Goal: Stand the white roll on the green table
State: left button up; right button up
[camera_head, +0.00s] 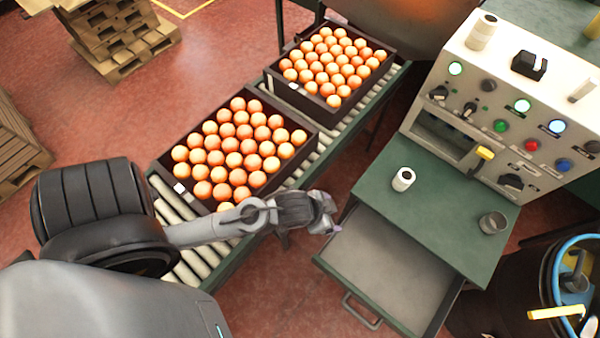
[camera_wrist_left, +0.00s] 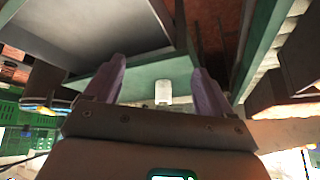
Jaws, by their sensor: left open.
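A white roll (camera_head: 403,180) stands upright on the green table (camera_head: 440,210), near its left edge, with its dark hole facing up. A second white roll (camera_head: 481,32) sits on top of the control cabinet. My left gripper (camera_head: 328,216) is open and empty, to the left of the table and apart from the roll. In the left wrist view, the white roll (camera_wrist_left: 163,92) shows beyond the gap between the two open fingers (camera_wrist_left: 158,68). My right gripper is not in view.
An open drawer (camera_head: 385,262) juts out below the table. A small metal cup (camera_head: 493,222) stands at the table's right. Two crates of oranges (camera_head: 312,127) rest on the roller conveyor (camera_head: 185,207) to the left. The table's middle is clear.

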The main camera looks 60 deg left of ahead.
pick_arm(q)
jog(key=s+a+r+n+g, duration=0.1)
jog(key=s+g, duration=0.1)
jog(key=s, duration=0.6)
jog(key=shift+a+r+g, duration=0.2)
jog(key=shift+a+g, duration=0.2)
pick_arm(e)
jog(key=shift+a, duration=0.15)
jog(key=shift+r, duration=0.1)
pick_arm(q)
notch_tip(320, 180, up, 43)
jog(key=p, duration=4.3)
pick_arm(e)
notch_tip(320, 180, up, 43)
pick_arm(q)
jog(key=shift+f, duration=0.1)
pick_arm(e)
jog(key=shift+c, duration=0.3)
